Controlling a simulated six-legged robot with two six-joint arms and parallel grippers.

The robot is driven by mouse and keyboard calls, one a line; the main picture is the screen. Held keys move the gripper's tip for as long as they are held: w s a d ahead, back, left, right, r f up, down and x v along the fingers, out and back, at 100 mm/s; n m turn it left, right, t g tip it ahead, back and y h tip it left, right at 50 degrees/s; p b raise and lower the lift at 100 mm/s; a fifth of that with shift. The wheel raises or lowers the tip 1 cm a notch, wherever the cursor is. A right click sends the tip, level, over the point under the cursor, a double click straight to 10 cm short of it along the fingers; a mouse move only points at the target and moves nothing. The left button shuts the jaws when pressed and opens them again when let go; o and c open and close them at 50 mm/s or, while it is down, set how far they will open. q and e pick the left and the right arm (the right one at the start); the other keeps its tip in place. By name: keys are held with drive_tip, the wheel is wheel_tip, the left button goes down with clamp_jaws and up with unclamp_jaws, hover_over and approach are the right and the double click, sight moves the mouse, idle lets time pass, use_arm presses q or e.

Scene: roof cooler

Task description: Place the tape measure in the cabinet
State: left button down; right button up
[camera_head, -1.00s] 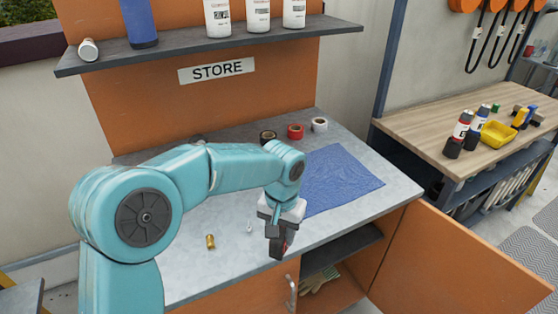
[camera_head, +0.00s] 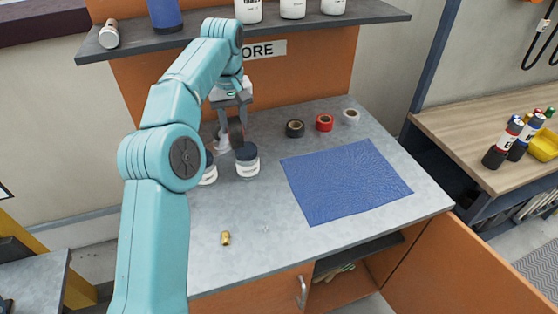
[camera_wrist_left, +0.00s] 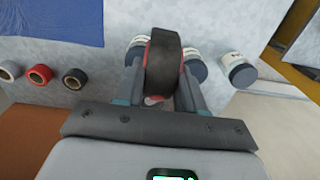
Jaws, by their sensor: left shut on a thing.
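My left gripper (camera_head: 235,122) is shut on the tape measure (camera_head: 236,133), a dark rounded case with red on its side. It holds it above the back left of the grey counter, close to several white jars. In the left wrist view the tape measure (camera_wrist_left: 163,62) sits upright between the two fingers, hiding part of the jars behind it. The orange cabinet (camera_head: 250,299) is below the counter. Its right door (camera_head: 470,268) stands open, and a dark inner shelf (camera_head: 358,254) shows. Part of the inside is hidden by the counter. My right gripper is not in view.
Jars (camera_head: 247,163) stand beneath and beside the gripper. Tape rolls (camera_head: 324,122) lie at the back, a blue cloth (camera_head: 345,182) at the right, and a small brass piece (camera_head: 225,239) at the front. A shelf (camera_head: 340,20) overhangs the back. The counter's front middle is mostly clear.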

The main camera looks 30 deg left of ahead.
use_arm(q)
drive_tip(key=f, duration=0.6)
drive_tip(key=s+f+b, duration=0.1)
drive_tip(key=f, duration=0.6)
drive_tip(key=a+f, duration=0.1)
drive_tip(key=f, duration=0.5)
drive_tip(key=shift+s+f+b, duration=0.15)
drive_tip(key=shift+f+b, duration=0.2)
drive_tip(key=shift+b, duration=0.05)
drive_tip(key=shift+w+a+f, duration=0.15)
drive_tip(key=shift+w+f, duration=0.05)
drive_tip(key=shift+f, duration=0.1)
drive_tip(key=shift+s+f, duration=0.1)
drive_tip(key=shift+s, duration=0.05)
drive_tip(key=c, duration=0.9)
unclamp_jaws()
drive_tip(key=shift+o, duration=1.1)
drive_tip(key=shift+f, duration=0.1)
